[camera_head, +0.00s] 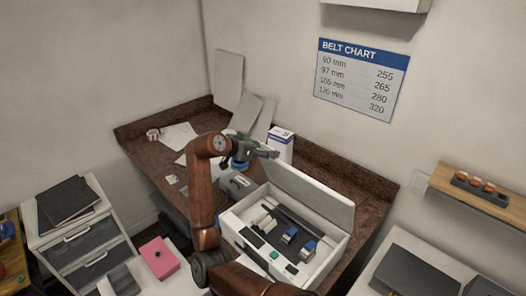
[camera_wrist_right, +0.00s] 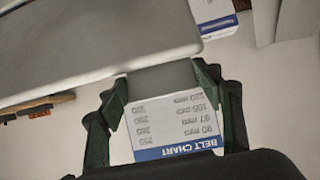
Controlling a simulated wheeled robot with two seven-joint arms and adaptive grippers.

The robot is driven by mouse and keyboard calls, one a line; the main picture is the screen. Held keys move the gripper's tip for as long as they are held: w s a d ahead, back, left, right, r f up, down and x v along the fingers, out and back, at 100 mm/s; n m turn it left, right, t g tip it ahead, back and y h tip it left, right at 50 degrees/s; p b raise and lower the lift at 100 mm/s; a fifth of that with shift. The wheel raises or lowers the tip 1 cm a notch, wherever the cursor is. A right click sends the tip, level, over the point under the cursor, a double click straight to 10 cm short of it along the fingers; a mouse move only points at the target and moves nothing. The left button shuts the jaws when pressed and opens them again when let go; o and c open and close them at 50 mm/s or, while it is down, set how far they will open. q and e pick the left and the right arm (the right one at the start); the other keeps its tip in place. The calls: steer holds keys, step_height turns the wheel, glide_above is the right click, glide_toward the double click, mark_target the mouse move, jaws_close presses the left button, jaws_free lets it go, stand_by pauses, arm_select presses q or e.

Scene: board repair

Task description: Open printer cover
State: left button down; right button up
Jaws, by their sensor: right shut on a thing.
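The white printer (camera_head: 238,226) stands on the brown workbench with its cover (camera_head: 312,193) raised and tilted back. Its inside is exposed, with a dark rail and two blue-and-white parts (camera_head: 289,235). My right gripper (camera_head: 268,153) is at the upper left corner of the raised cover. In the right wrist view the cover (camera_wrist_right: 85,40) fills the upper left, and a grey piece at its edge lies between the green fingers of my right gripper (camera_wrist_right: 160,90). The gripper is shut on the cover there. My left gripper is not in view.
A white and blue box (camera_head: 281,147) stands behind the gripper, close to the cover. Papers (camera_head: 180,135) and a tape roll (camera_head: 153,134) lie on the bench's left. Drawers (camera_head: 85,240) and a pink box (camera_head: 159,257) are at left. A wall shelf (camera_head: 470,190) is at right.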

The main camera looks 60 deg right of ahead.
steer(key=shift+r, duration=0.2)
steer(key=o, duration=1.7)
steer(key=shift+f, duration=0.1)
steer(key=v, duration=1.2)
steer(key=shift+f, duration=0.1)
